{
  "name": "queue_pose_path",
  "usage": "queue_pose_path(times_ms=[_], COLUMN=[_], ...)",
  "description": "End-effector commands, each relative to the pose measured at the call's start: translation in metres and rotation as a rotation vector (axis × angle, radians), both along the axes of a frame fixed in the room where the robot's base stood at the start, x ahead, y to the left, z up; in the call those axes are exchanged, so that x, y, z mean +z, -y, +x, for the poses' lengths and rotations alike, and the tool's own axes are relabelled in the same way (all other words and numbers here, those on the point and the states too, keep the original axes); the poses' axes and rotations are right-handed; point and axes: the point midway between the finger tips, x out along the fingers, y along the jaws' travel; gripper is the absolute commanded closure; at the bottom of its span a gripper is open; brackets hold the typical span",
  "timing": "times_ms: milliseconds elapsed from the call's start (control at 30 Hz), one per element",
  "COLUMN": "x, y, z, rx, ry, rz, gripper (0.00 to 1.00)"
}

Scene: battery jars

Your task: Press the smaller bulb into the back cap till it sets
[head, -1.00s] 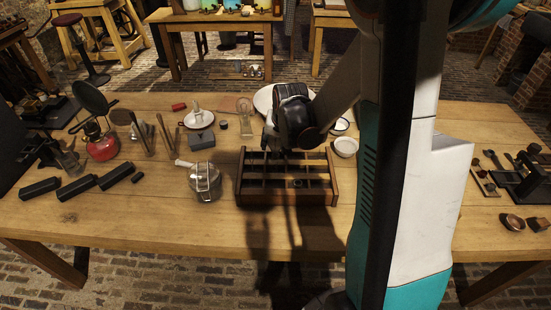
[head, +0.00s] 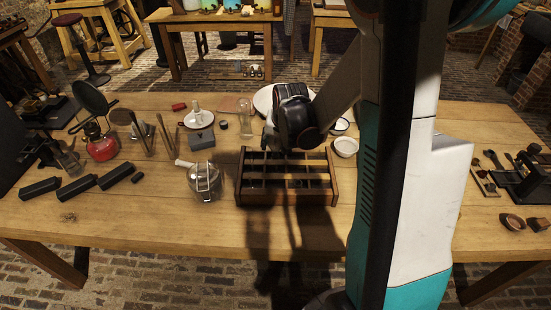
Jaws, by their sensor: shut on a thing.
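My gripper (head: 271,139) is over the back left part of the dark wooden tray (head: 335,190), pointing down. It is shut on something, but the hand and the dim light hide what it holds. The tray has thin bars that split it into several compartments. I cannot make out the smaller bulb or the back cap for certain. A clear glass piece (head: 246,122) stands upright behind the tray, left of my gripper and apart from it.
A grey block (head: 201,139), a white dish (head: 187,120) and a red lamp (head: 102,147) are farther left. White bowls (head: 345,147) stand right of my gripper. The table's front is clear.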

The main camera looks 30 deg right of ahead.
Motion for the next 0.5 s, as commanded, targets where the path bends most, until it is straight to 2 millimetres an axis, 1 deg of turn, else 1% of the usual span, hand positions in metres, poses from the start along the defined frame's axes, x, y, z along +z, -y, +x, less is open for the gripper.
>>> queue_pose_path(times_ms=[433,467,500], x=[-0.0004,-0.0004,-0.0004], y=[-0.0001,-0.0001,-0.0001], z=[-0.0002,-0.0002,-0.0002], rx=[0.0,0.0,0.0], ry=[-0.001,-0.001,-0.001], rz=[0.001,0.001,0.001], gripper=[0.74,0.51,0.42])
